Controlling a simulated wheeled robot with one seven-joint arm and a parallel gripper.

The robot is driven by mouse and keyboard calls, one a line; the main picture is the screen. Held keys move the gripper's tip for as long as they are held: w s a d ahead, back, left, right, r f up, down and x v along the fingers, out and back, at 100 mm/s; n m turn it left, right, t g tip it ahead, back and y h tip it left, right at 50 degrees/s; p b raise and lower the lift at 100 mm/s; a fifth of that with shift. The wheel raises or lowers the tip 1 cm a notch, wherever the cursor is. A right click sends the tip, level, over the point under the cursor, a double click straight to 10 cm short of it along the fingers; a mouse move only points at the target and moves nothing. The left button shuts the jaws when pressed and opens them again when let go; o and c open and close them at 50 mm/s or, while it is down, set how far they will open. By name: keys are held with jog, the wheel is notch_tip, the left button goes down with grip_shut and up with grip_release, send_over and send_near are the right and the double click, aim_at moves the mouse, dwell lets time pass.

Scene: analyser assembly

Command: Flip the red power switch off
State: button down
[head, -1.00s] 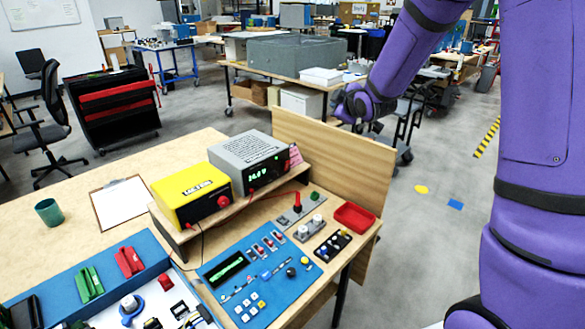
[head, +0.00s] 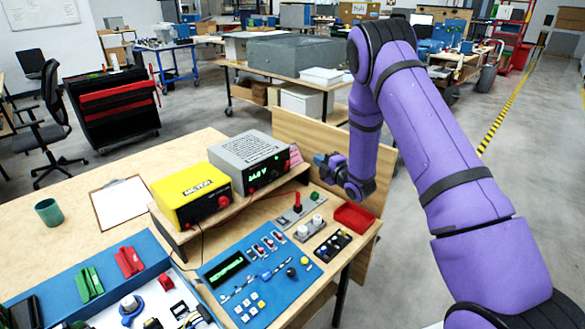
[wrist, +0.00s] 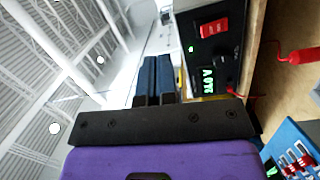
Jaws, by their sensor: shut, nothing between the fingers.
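The red power switch (wrist: 213,27) is a rocker on the black front panel of the grey power supply (head: 245,150). It shows in the wrist view at the upper right, with a lit green lamp beside it. In the head view the switch is too small to make out clearly. The supply's green display (head: 264,171) is lit and reads about 24.0 V. My gripper (head: 321,160) is in the air to the right of the supply, pointing left. In the wrist view its two dark fingers (wrist: 155,60) are together and empty, apart from the switch, to its left.
The supply stands on a wooden shelf beside a yellow meter (head: 190,195). A wooden back panel (head: 300,135) rises behind the bench. A red plug (head: 297,199), a red tray (head: 354,217) and a blue control board (head: 235,290) lie in front and below.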

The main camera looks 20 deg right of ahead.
aim_at(288, 163)
jog(key=s+f+n+y, duration=0.3)
jog(key=s+f, duration=0.1)
jog(key=f, duration=0.5)
jog(key=shift+s+a+f+t, duration=0.15)
jog(key=shift+a+f+t, duration=0.1)
jog(key=shift+t, duration=0.05)
jog(key=x, duration=1.4)
jog(key=shift+r, duration=0.15)
jog(key=shift+a+r, duration=0.1)
jog(key=shift+w+a+g, duration=0.15)
jog(key=shift+w+g, duration=0.1)
jog(key=shift+g, duration=0.15)
jog(key=shift+s, duration=0.1)
